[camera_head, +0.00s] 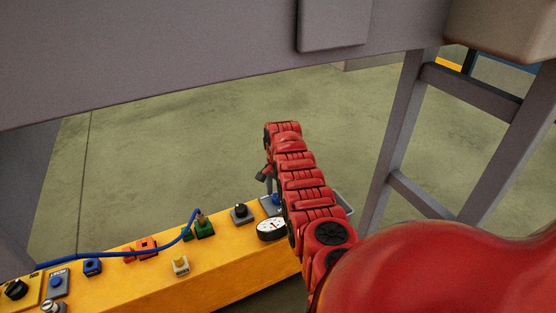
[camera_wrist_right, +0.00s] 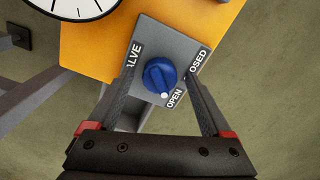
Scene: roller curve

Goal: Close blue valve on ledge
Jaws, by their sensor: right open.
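The blue valve (camera_wrist_right: 160,75) is a round knob on a grey plate (camera_wrist_right: 183,42) marked VALVE, OPEN and CLOSED. Its white pointer mark is toward the word OPEN in the right wrist view. In the head view the valve (camera_head: 277,199) shows partly, at the far right end of the yellow ledge (camera_head: 235,262), beside my right arm. My right gripper (camera_wrist_right: 165,82) is open, with its two fingers on either side of the knob. I cannot tell whether they touch it. In the head view the gripper (camera_head: 265,174) is small and partly hidden by its arm. My left gripper is not in view.
A white gauge (camera_head: 271,228) sits next to the valve. A black knob (camera_head: 240,212), a green socket (camera_head: 203,228) with a blue cable (camera_head: 120,256), and a cream connector (camera_head: 181,265) lie further left. A grey beam (camera_head: 180,55) crosses above; grey frame legs (camera_head: 398,140) stand at right.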

